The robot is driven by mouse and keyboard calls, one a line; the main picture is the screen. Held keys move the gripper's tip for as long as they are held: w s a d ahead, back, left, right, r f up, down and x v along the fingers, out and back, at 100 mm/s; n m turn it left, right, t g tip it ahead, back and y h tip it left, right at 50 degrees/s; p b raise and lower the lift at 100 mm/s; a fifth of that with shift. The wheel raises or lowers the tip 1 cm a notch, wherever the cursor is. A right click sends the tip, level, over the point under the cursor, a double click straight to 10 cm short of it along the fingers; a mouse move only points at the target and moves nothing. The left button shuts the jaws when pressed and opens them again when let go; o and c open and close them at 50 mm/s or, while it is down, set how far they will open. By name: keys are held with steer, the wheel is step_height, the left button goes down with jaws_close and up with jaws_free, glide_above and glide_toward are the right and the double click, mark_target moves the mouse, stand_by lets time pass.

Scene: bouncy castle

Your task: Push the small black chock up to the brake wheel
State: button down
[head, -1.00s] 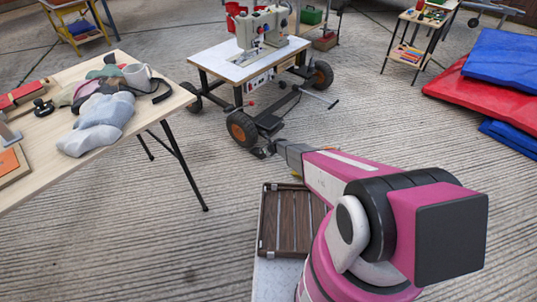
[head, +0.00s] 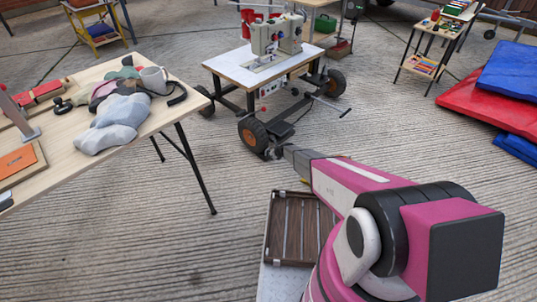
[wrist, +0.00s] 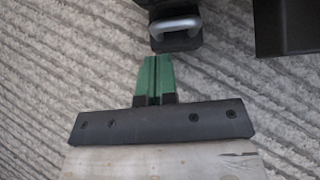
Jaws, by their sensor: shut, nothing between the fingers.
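The small black chock (wrist: 177,43) with a grey metal handle is at the top of the wrist view. In the head view the chock (head: 272,153) is a small dark shape low beside the brake wheel (head: 252,134), which has an orange hub and black tyre. My gripper (wrist: 153,62) is shut and empty, its green fingertips together just short of the chock's near side, slightly left of its middle. Whether they touch it I cannot tell. Dark parts at the top edge of the wrist view hide whether the chock touches the wheel.
The wheel belongs to a wheeled cart (head: 262,68) carrying a sewing machine (head: 272,38). A wooden table (head: 150,128) with cloths and a mug stands left. A brown slatted rack (head: 270,235) lies beside my arm. Blue and red mats (head: 490,105) lie right.

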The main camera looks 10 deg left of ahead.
steer(key=s+d+r+n+g+h, duration=0.1)
steer(key=s+d+r+n+h, duration=0.1)
steer(key=s+d+r+n, duration=0.6)
steer(key=s+d+r+n+g+h, duration=0.2)
steer(key=s+d+r+n, duration=0.7)
steer(key=s+r, duration=0.8)
steer(key=s+d+r+n+g+h, duration=0.2)
steer(key=s+d+r+n, duration=0.6)
steer(key=r, duration=1.4)
steer(key=s+d+h, duration=0.1)
steer(key=s+d, duration=0.4)
